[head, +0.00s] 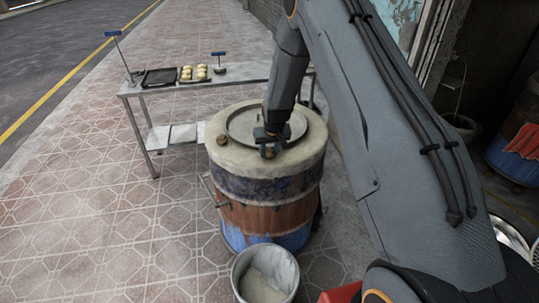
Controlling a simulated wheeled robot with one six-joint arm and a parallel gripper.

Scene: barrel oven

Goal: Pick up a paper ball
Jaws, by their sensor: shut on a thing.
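My gripper (269,149) is low over the front part of the barrel oven's (262,175) round top, pointing down. It is shut on a small brownish thing between its fingers, which looks like a paper ball; the fingers hide most of it. Another small brown ball (222,140) sits on the left part of the oven's pale rim, apart from my gripper. I cannot tell whether the held thing still touches the oven top.
A metal table (240,72) behind the oven carries a dark tray (159,77), a tray of pale buns (194,73) and blue-handled tools. A white bucket (265,275) stands in front of the oven. The tiled pavement at left is clear.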

